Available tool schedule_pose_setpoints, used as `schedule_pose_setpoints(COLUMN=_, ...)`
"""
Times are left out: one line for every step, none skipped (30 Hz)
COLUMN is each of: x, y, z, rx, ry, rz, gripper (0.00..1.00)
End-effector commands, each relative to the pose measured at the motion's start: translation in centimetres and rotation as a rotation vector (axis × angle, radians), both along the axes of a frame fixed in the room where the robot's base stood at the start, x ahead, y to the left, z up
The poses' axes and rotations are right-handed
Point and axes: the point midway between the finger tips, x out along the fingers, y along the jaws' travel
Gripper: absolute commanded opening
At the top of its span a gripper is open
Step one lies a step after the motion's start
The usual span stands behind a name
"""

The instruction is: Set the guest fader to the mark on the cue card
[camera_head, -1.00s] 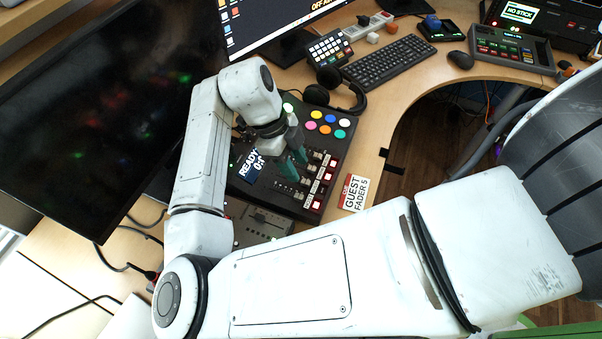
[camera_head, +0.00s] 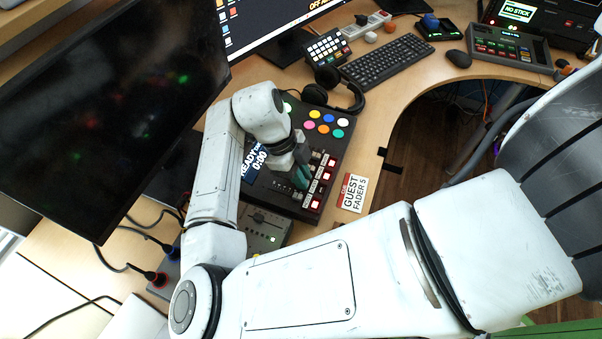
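The black mixer console (camera_head: 334,146) lies on the desk with round coloured pads, a row of small faders and lit red-and-white buttons. Its display (camera_head: 258,163) reads READY and 0:00. The cue card (camera_head: 352,193) lies flat on the desk right of the console and reads GUEST FADER 5. My gripper (camera_head: 301,178), with teal fingers, points down over the fader row, close to the fader caps. The fingers overlap in this view, so their gap and any contact with a cap cannot be told. The guest fader's cap and setting are hidden or too small to tell.
A small grey box (camera_head: 265,230) with a green light sits just below the console. Headphones (camera_head: 340,90) lie behind it, near a keyboard (camera_head: 388,61). A large dark monitor (camera_head: 100,100) stands close on the left. Bare desk lies around the card, up to the curved edge.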

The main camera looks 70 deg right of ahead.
Motion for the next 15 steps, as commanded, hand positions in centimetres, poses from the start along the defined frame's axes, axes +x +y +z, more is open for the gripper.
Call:
schedule_pose_setpoints(x=0.0, y=0.01, z=0.01, rx=0.0, ry=0.0, rz=0.0, gripper=0.09)
schedule_pose_setpoints(x=0.0, y=0.01, z=0.01, rx=0.0, ry=0.0, rz=0.0, gripper=0.06)
schedule_pose_setpoints(x=0.0, y=0.01, z=0.01, rx=0.0, ry=0.0, rz=0.0, gripper=0.02)
schedule_pose_setpoints(x=0.0, y=0.01, z=0.01, rx=0.0, ry=0.0, rz=0.0, gripper=0.0)
schedule_pose_setpoints(x=0.0, y=0.01, z=0.01, rx=0.0, ry=0.0, rz=0.0, gripper=0.0)
schedule_pose_setpoints(x=0.0, y=0.01, z=0.01, rx=0.0, ry=0.0, rz=0.0, gripper=0.0)
schedule_pose_setpoints(x=0.01, y=0.01, z=0.02, rx=0.0, ry=0.0, rz=0.0, gripper=0.0)
schedule_pose_setpoints(x=0.01, y=0.01, z=0.02, rx=0.0, ry=0.0, rz=0.0, gripper=0.0)
schedule_pose_setpoints(x=0.01, y=0.01, z=0.02, rx=0.0, ry=0.0, rz=0.0, gripper=0.0)
schedule_pose_setpoints(x=0.01, y=0.01, z=0.02, rx=0.0, ry=0.0, rz=0.0, gripper=0.0)
schedule_pose_setpoints(x=0.01, y=0.01, z=0.02, rx=0.0, ry=0.0, rz=0.0, gripper=0.0)
schedule_pose_setpoints(x=0.01, y=0.01, z=0.02, rx=0.0, ry=0.0, rz=0.0, gripper=0.0)
schedule_pose_setpoints(x=0.01, y=0.01, z=0.02, rx=0.0, ry=0.0, rz=0.0, gripper=0.0)
schedule_pose_setpoints(x=0.01, y=0.01, z=0.02, rx=0.0, ry=0.0, rz=0.0, gripper=0.0)
schedule_pose_setpoints(x=0.01, y=0.01, z=0.03, rx=0.0, ry=0.0, rz=0.0, gripper=0.0)
